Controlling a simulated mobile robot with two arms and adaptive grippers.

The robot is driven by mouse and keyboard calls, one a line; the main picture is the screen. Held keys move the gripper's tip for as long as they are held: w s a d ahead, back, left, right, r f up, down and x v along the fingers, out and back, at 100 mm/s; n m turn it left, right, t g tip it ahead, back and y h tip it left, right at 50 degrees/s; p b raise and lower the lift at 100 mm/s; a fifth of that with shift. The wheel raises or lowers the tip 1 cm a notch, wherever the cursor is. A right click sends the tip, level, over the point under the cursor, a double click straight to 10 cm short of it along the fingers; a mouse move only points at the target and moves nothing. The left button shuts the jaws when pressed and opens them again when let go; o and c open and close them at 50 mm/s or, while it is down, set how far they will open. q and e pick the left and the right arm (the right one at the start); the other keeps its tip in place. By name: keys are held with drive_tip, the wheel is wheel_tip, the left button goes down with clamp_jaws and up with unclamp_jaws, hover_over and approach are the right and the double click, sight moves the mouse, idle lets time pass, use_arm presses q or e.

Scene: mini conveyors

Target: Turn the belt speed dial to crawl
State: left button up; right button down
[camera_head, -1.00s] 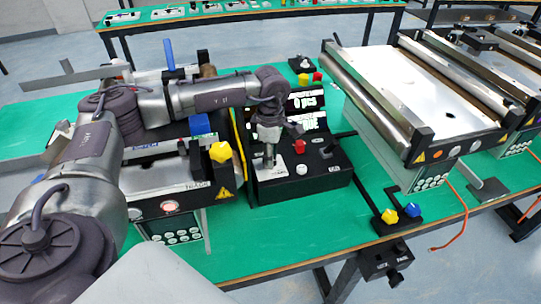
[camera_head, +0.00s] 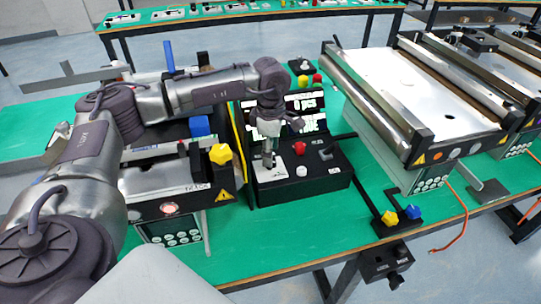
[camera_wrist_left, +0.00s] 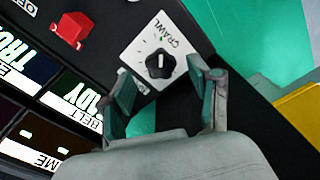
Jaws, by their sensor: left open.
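The speed dial is a black round knob (camera_wrist_left: 159,65) on a white plate with the word CRAWL printed by its upper right in the left wrist view. I cannot tell for certain where the knob points. The plate (camera_head: 274,176) shows at the left of the black control box (camera_head: 330,183) in the head view, where my gripper hides the knob. My left gripper (camera_wrist_left: 168,88) is open, its two fingers on either side of the knob's near side. It also shows over the plate in the head view (camera_head: 268,163). I cannot tell whether it touches the knob. My right gripper is out of view.
A red button (camera_head: 300,148), a white button (camera_head: 302,171) and a black lever (camera_head: 326,153) sit on the same box. A display panel (camera_head: 306,103) stands behind. A yellow knob (camera_head: 221,154) is to the left, beside a conveyor. Green table (camera_head: 290,235) is clear in front.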

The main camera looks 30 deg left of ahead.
use_arm(q)
wheel_tip(320, 180, up, 10)
drive_tip(key=shift+f, duration=0.15)
drive_tip(key=shift+f, duration=0.1)
idle(0.6)
